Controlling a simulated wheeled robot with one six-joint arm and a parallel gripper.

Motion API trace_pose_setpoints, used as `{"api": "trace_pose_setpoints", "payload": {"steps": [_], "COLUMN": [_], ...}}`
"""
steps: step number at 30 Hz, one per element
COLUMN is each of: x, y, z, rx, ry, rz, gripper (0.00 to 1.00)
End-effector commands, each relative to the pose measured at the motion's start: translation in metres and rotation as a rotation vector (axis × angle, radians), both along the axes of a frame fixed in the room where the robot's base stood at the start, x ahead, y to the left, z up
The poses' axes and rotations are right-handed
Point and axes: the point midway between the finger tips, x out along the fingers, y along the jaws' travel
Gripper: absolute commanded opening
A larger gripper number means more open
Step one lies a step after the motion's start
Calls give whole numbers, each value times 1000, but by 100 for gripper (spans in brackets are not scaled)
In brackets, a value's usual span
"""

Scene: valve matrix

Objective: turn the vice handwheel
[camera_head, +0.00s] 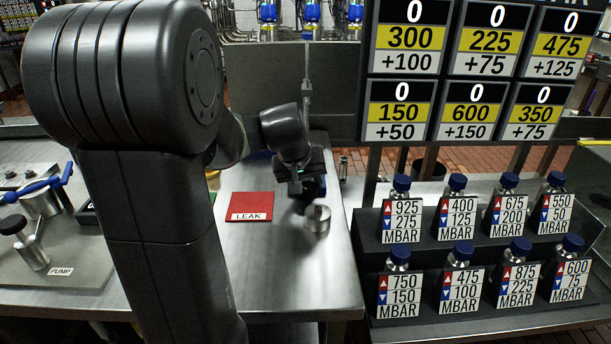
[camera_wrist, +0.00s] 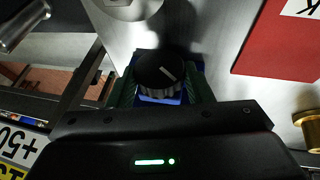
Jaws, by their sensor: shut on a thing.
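The vice handwheel (camera_wrist: 158,72) looks like a round black knob with a white line across its top, slanting in the wrist view. Blue parts (camera_wrist: 158,99) show around and below it. My gripper (camera_wrist: 166,84) is shut on the handwheel, with a green-edged finger on each side. In the head view my gripper (camera_head: 299,183) reaches down to the steel bench, close to a dark and blue part. My gripper and wrist hide most of the handwheel there.
A metal cylinder (camera_head: 317,219) stands just in front of my gripper. A red LEAK mat (camera_head: 252,205) lies to the left. Racks of labelled blue-capped bottles (camera_head: 457,184) stand to the right, below a number board (camera_head: 456,75).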

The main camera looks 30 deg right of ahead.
Motion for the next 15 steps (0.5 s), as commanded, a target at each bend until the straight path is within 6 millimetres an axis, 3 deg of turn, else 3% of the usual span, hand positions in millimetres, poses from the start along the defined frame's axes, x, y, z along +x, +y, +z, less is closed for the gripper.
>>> {"api": "trace_pose_setpoints", "payload": {"steps": [1,15], "x": [-2,-4], "y": [-1,-4], "z": [7,1], "rx": [27,233], "ry": [-9,-124], "rz": [-4,-6], "gripper": [23,23]}}
